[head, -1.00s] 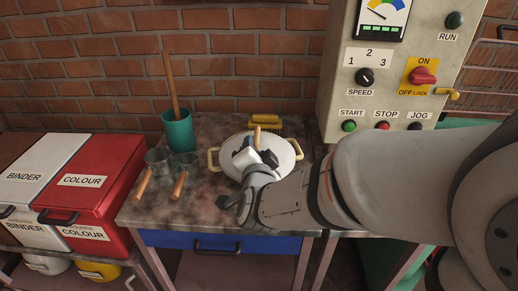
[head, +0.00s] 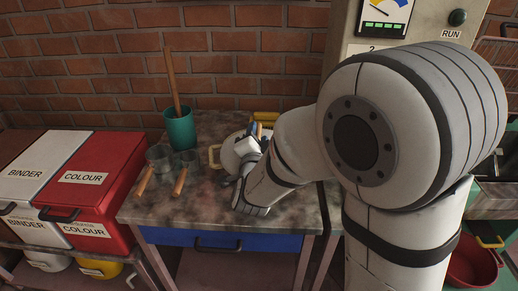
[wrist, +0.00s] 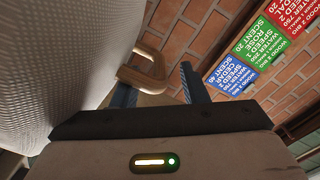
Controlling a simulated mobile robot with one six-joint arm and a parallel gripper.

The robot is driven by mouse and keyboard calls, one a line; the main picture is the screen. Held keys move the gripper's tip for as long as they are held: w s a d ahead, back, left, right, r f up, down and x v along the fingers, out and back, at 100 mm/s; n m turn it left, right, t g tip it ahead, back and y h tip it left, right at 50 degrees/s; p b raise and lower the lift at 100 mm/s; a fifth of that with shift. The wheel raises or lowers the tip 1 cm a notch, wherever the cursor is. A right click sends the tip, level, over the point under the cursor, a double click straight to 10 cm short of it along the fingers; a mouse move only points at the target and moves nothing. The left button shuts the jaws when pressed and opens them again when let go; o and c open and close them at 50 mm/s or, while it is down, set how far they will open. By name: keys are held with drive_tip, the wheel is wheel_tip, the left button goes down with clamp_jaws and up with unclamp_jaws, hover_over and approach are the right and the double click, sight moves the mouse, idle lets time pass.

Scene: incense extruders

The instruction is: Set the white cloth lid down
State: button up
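A wooden loop handle (wrist: 152,66) stands out from beside that surface. My gripper (wrist: 160,90) is at the handle with its two blue-grey fingers apart. A gap shows between the handle and the right finger. In the head view my gripper (head: 247,137) is over the lid, and its fingertips are partly hidden. What lies under the lid is hidden.
Two metal cups with wooden handles (head: 160,160) and a green pot (head: 180,130) with a wooden stick stand to the left on the bench (head: 165,212). The bench front is clear.

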drive_tip(key=shift+w, duration=0.2)
clamp_jaws()
idle(0.3)
